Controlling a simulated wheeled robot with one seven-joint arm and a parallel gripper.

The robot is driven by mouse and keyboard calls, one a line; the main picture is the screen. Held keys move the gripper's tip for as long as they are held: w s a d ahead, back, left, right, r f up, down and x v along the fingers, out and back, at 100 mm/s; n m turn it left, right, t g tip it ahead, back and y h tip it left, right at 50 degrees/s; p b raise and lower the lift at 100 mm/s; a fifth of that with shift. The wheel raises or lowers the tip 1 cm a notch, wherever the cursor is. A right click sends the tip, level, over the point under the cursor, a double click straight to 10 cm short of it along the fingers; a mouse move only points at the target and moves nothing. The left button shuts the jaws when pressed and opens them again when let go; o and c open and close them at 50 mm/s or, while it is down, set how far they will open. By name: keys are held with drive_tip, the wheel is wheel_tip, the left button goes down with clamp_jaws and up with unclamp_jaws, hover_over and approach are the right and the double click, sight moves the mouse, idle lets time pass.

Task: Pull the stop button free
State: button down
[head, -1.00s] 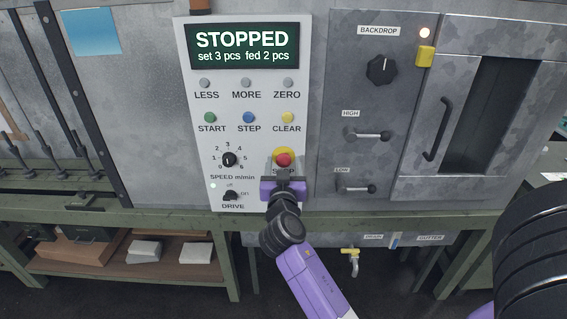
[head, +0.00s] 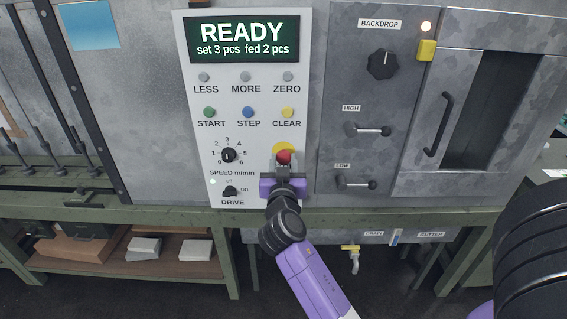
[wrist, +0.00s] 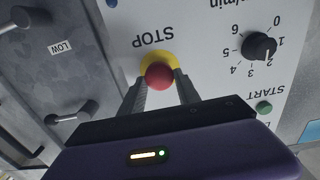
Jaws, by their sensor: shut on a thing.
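The red stop button (head: 284,157) sits on a yellow ring (head: 283,147) low on the white control panel (head: 265,188). In the wrist view the red button (wrist: 159,76) lies between the two fingertips, with the yellow ring (wrist: 158,60) behind it. My gripper (head: 284,172) is shut on the button, one finger on each side; it also shows in the wrist view (wrist: 158,86). The display (head: 244,39) reads READY, set 3 pcs, fed 2 pcs. In the head view my gripper hides the STOP label, which the wrist view shows upside down.
Start (head: 209,112), step (head: 248,112) and clear (head: 288,112) buttons are above. The speed knob (head: 229,155) and drive switch (head: 231,191) are to the left. The HIGH lever (head: 372,131) and LOW lever (head: 357,184) stick out to the right.

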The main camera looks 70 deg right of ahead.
drive_tip(key=shift+s+a, duration=0.1)
drive_tip(key=shift+a, duration=0.05)
drive_tip(key=c, duration=0.9)
unclamp_jaws()
drive_tip(key=shift+a, duration=0.1)
drive_tip(key=b+v, duration=0.2)
drive_tip(key=v, duration=0.5)
drive_tip(key=shift+s+a, duration=0.15)
drive_tip(key=shift+a, duration=0.2)
